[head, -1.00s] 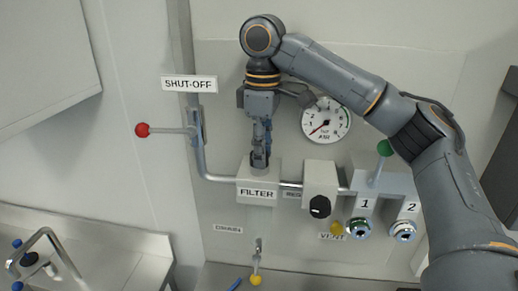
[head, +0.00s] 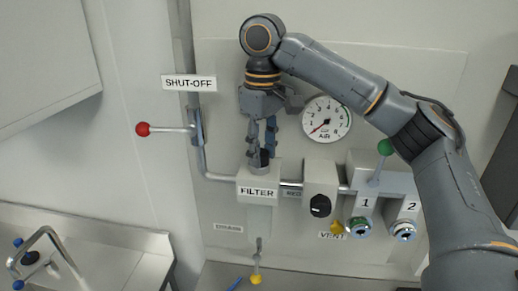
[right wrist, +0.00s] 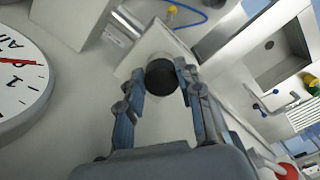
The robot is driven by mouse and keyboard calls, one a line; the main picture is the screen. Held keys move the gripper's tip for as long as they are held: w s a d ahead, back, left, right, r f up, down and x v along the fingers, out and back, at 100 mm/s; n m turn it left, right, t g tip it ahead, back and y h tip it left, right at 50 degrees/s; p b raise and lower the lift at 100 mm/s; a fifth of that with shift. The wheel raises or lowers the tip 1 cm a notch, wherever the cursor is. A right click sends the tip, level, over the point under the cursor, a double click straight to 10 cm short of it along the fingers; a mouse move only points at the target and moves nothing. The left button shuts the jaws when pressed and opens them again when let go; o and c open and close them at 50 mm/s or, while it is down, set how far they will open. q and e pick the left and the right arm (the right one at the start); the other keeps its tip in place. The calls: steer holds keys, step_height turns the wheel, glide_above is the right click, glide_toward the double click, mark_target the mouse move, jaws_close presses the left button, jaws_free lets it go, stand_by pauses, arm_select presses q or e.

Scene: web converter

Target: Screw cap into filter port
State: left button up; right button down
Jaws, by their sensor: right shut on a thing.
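The black round cap (head: 264,158) sits at the top of the light-grey filter housing (head: 247,177) labelled FILTER. In the right wrist view the cap (right wrist: 166,82) is a dark disc over the port on the pale housing (right wrist: 150,44). My right gripper (head: 260,153) points down from above, with one finger on each side of the cap. It also shows in the right wrist view (right wrist: 160,73), shut on the cap. The port opening and threads are hidden under the cap. My left gripper is not in view.
A pressure gauge (head: 326,119) is right of the gripper. The red-knobbed shut-off lever (head: 165,129) sticks out left. A regulator box (head: 320,180), a green-knobbed lever (head: 380,160) and two outlets stand right of the filter. A yellow-knobbed drain (head: 256,270) hangs below.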

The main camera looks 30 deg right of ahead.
steer(key=m, duration=0.3)
steer(key=shift+s+a+f, duration=0.15)
steer(key=shift+a+f, duration=0.1)
steer(key=c, duration=1)
jaws_free()
steer(key=shift+s+r, duration=0.1)
steer(key=shift+s, duration=0.05)
steer(key=n, duration=0.3)
steer(key=shift+w+d+n, duration=0.2)
steer(key=shift+d+n, duration=0.05)
steer(key=shift+n, duration=0.15)
steer(key=n, duration=0.4)
steer(key=shift+w+d, duration=0.1)
steer(key=shift+d, duration=0.05)
